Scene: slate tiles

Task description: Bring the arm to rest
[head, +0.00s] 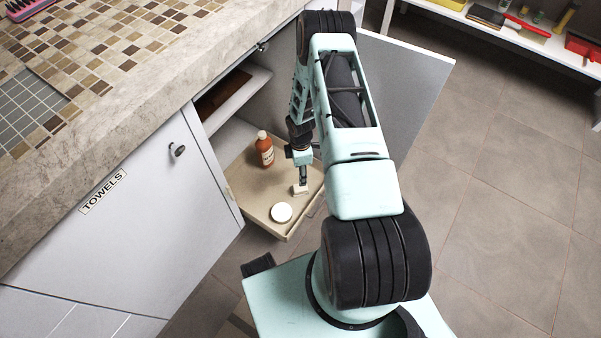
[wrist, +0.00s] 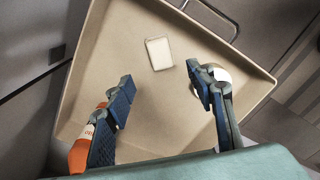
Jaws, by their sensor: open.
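My gripper (head: 302,180) hangs from my arm over a beige pull-out tray (head: 262,217) in the open cabinet. In the wrist view my gripper (wrist: 160,88) is open, with nothing between its fingers. A small white block (wrist: 158,53) lies on the tray floor beyond the fingertips; in the head view the block (head: 300,190) shows just below the gripper. In the wrist view the tray (wrist: 112,45) fills most of the picture.
An orange bottle (head: 264,149) stands in the tray, and a white round item (head: 281,212) lies near its front. The open cabinet door (head: 410,85) is behind my arm. A counter (head: 130,90) runs along the left. Tiled floor (head: 500,190) is clear at right.

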